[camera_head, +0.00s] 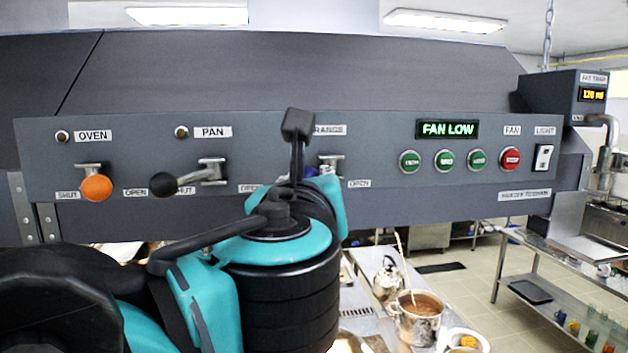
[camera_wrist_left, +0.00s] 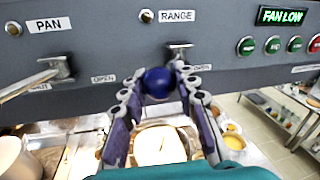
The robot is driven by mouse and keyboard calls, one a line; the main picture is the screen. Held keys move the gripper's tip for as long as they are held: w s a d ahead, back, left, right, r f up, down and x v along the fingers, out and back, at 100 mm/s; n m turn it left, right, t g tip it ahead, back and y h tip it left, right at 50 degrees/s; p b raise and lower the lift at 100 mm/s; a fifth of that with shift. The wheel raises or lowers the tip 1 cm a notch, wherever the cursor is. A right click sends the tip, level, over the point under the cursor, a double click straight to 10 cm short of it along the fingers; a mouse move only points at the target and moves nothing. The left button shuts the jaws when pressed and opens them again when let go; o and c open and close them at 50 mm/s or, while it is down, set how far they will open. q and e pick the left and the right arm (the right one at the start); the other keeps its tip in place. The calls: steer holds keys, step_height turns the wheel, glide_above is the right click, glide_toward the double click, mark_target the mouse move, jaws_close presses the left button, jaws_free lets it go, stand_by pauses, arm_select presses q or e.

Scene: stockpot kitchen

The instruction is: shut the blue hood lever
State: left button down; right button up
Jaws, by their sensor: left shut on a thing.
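The blue hood lever has a round blue knob (camera_wrist_left: 157,83) on a metal bracket (camera_wrist_left: 179,50) under the RANGE label. In the left wrist view, the knob sits below and left of the bracket. My left gripper (camera_wrist_left: 158,76) is shut on the knob, with one jointed finger on each side. In the head view, my teal and black left arm covers most of this lever and much of the gripper; the bracket (camera_head: 331,158) shows beside it. My right gripper is in neither view.
An orange-knobbed OVEN lever (camera_head: 96,187) and a black-knobbed PAN lever (camera_head: 164,184) are on the same panel. Green buttons (camera_head: 445,160) and a red button (camera_head: 510,159) are to the right. A pot (camera_head: 416,325) and a kettle (camera_head: 388,281) stand below the hood.

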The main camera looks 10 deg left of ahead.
arm_select(q)
steer(key=c, duration=1.1)
jaws_free()
steer(key=shift+a, duration=0.1)
steer(key=shift+c, duration=0.2)
steer(key=shift+a, duration=0.1)
steer(key=shift+s+d, duration=0.25)
steer(key=s+d, duration=0.1)
steer(key=s, duration=1)
steer(key=shift+d, duration=0.4)
steer(key=shift+f, duration=0.1)
